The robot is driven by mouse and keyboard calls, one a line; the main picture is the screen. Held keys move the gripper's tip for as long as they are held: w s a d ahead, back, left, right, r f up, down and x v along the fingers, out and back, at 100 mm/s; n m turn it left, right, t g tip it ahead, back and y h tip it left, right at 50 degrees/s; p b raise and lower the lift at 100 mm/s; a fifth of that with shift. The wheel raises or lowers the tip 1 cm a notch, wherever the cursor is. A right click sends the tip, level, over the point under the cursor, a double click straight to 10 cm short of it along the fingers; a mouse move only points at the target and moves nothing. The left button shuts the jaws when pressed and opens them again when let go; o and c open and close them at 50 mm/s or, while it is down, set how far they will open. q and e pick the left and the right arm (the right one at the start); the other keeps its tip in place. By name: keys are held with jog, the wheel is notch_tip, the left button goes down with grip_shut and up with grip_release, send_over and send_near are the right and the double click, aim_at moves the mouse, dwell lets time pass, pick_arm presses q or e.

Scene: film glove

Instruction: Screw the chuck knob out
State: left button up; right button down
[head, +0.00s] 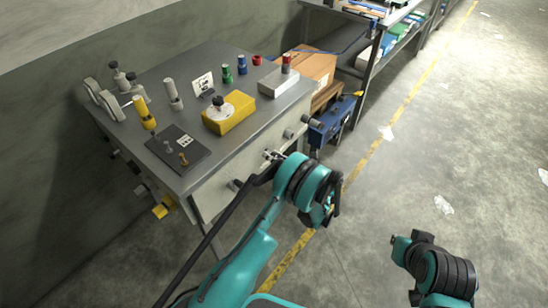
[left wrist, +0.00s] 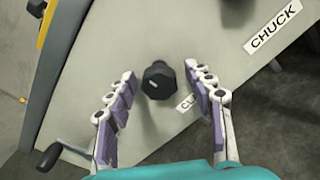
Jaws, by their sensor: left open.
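In the left wrist view a black faceted knob (left wrist: 158,80) stands out from the pale panel (left wrist: 130,30), between the two fingers of my left gripper (left wrist: 160,70). The fingers are spread on both sides of it, with visible gaps. A CHUCK label (left wrist: 272,27) is on the panel to the upper right. A second label (left wrist: 185,103), partly hidden, is right beside the knob. In the head view my left gripper (head: 271,160) is at the front panel of the workbench (head: 215,75), where I cannot make out the knob behind it. My right gripper does not show.
Other knobs (head: 288,134) stick out of the front panel. A crank handle (left wrist: 50,155) is at the lower left of the wrist view. A yellow block (head: 228,115) and several handles stand on the bench. A blue box (head: 333,122) is beside it.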

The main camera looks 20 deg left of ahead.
pick_arm(q)
jog(key=c, duration=1.2)
jog(key=shift+n, duration=0.3)
